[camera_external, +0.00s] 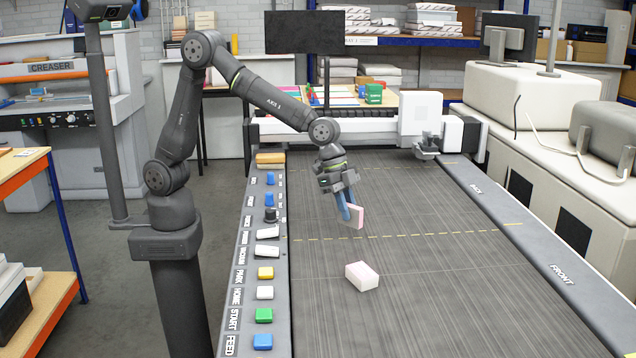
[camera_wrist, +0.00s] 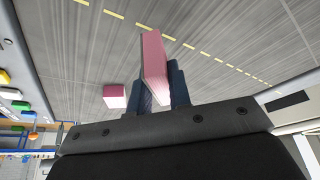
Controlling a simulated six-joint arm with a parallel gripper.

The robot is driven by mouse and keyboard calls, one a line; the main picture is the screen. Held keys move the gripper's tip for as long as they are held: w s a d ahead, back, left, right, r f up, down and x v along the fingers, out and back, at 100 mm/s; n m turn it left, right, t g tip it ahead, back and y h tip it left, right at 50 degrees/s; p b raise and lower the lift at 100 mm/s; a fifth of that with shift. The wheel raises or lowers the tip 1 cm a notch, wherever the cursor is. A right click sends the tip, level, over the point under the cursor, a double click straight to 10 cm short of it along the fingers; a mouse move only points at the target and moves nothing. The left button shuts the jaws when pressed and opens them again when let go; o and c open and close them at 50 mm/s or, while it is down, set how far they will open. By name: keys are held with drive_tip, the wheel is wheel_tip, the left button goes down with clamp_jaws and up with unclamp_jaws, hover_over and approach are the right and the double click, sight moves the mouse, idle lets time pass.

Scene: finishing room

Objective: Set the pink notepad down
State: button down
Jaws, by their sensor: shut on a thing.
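The pink notepad (camera_external: 355,215) is held on edge and tilted above the grey machine bed (camera_external: 430,270). My gripper (camera_external: 346,208) is shut on it, with blue fingers on either side. In the wrist view the pink notepad (camera_wrist: 154,62) stands out between the two dark blue fingers of my gripper (camera_wrist: 163,85). The external view suggests a gap between the notepad and the bed, but the exact height is hard to tell.
A pink-and-white block (camera_external: 362,276) lies on the bed nearer the front; it also shows in the wrist view (camera_wrist: 115,96). A control strip with coloured buttons (camera_external: 264,273) runs along the left edge.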

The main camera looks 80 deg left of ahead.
sight(348, 224)
drive_tip(key=shift+f, duration=1.9)
drive_tip(key=shift+f, duration=0.2)
drive_tip(key=c, duration=1.3)
unclamp_jaws()
drive_tip(key=shift+c, duration=0.2)
drive_tip(key=shift+r, duration=0.1)
drive_tip(key=v, duration=1.2)
